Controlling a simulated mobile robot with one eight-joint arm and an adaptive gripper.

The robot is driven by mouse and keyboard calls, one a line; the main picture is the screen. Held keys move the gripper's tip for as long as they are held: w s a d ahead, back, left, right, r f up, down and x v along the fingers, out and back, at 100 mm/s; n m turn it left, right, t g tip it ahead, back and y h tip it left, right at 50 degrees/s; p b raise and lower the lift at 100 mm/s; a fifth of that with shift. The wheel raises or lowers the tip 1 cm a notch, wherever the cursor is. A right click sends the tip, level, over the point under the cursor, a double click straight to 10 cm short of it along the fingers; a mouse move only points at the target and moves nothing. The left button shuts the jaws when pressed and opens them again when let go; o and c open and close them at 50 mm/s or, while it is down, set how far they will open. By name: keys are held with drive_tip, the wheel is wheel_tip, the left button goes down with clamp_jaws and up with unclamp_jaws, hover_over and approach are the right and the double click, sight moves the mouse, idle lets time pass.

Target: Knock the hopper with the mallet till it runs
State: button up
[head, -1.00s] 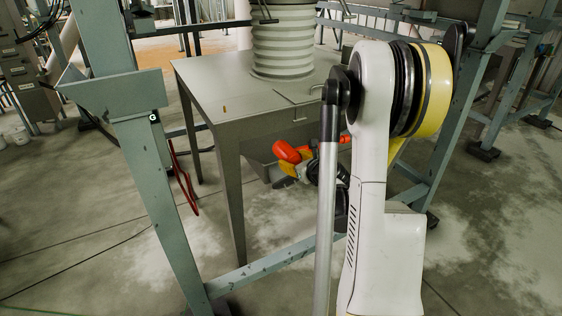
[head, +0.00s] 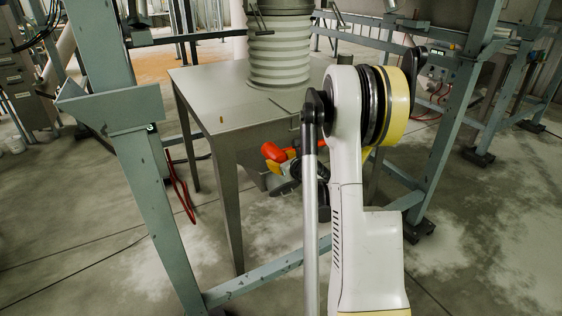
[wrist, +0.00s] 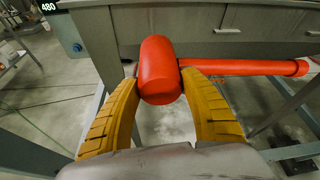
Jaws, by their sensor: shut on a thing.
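The mallet has an orange-red head (wrist: 158,70) and a red handle (wrist: 250,67) reaching right in the wrist view. My gripper (wrist: 160,78) has its yellow fingers shut on the mallet's head, one on each side. In the head view the mallet (head: 273,152) shows beside my gripper (head: 275,167), partly behind my arm. The hopper (head: 215,95) is a grey steel body on legs with a flat top, under a pale ribbed sleeve (head: 280,55). The mallet is near its front side, below the top; I cannot tell whether they touch.
A blue-green frame post (head: 155,180) stands left of the hopper, and a low cross rail (head: 255,282) runs in front. Another post (head: 455,120) stands on the right. Red cable (head: 180,190) hangs by the left post. Open concrete floor lies at the left.

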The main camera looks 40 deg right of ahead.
drive_tip(key=shift+w, duration=0.1)
drive_tip(key=w, duration=0.3)
drive_tip(key=w+d, duration=0.1)
drive_tip(key=w, duration=0.1)
drive_tip(key=w+d, duration=0.1)
drive_tip(key=w, duration=0.2)
drive_tip(key=shift+w+b, duration=0.3)
drive_tip(key=shift+w, duration=0.05)
drive_tip(key=shift+w+d, duration=0.15)
drive_tip(key=shift+w, duration=0.05)
drive_tip(key=s, duration=0.3)
drive_tip(key=s+a+b, duration=0.1)
drive_tip(key=s, duration=0.2)
drive_tip(key=s+a, duration=0.1)
drive_tip(key=s, duration=0.2)
drive_tip(key=shift+s+a+r, duration=0.1)
drive_tip(key=shift+s+a, duration=0.05)
drive_tip(key=shift+s, duration=0.25)
drive_tip(key=shift+w, duration=0.1)
